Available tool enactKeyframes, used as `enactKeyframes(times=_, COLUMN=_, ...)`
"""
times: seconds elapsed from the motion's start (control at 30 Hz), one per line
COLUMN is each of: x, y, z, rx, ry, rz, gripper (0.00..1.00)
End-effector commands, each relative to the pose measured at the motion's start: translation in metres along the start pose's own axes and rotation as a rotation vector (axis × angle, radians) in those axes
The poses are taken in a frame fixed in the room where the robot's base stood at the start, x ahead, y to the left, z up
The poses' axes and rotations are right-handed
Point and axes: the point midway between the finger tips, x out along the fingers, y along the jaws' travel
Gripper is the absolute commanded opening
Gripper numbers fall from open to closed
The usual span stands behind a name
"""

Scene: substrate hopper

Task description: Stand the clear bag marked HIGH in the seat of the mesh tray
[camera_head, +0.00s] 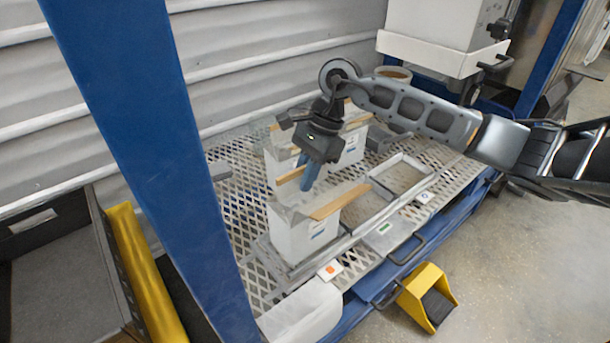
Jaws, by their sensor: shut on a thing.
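My gripper (309,182) points down among several pale bags with tan top strips. It is shut at the tan strip of a middle bag (281,168), just behind the front bag. The front bag (297,234) stands upright in the near end of a grey framed tray (352,237). Another pale bag (352,147) stands behind, to the right of my gripper. The bags carry small blue marks, but I cannot read HIGH on any of them. My gripper hides part of the held bag, and its base is hidden by the front bag.
An empty framed seat (397,178) lies right of the bags on a mesh deck (240,200). Coloured labels line the front edge.

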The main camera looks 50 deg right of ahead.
Motion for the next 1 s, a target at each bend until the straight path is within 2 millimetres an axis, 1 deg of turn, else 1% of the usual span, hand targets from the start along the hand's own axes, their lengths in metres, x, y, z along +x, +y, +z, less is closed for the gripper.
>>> enactKeyframes(times=0.7, x=0.0102, y=0.0002, z=-0.0041, rx=0.0, ry=0.0, rz=0.0, gripper=0.0)
enactKeyframes(times=0.87, x=0.0092, y=0.0002, z=-0.0036, rx=0.0, ry=0.0, rz=0.0, gripper=0.0)
enactKeyframes(times=0.9, x=0.0092, y=0.0002, z=-0.0036, rx=0.0, ry=0.0, rz=0.0, gripper=0.16)
enactKeyframes(times=1.0, x=0.0092, y=0.0002, z=-0.0036, rx=0.0, ry=0.0, rz=0.0, gripper=0.26)
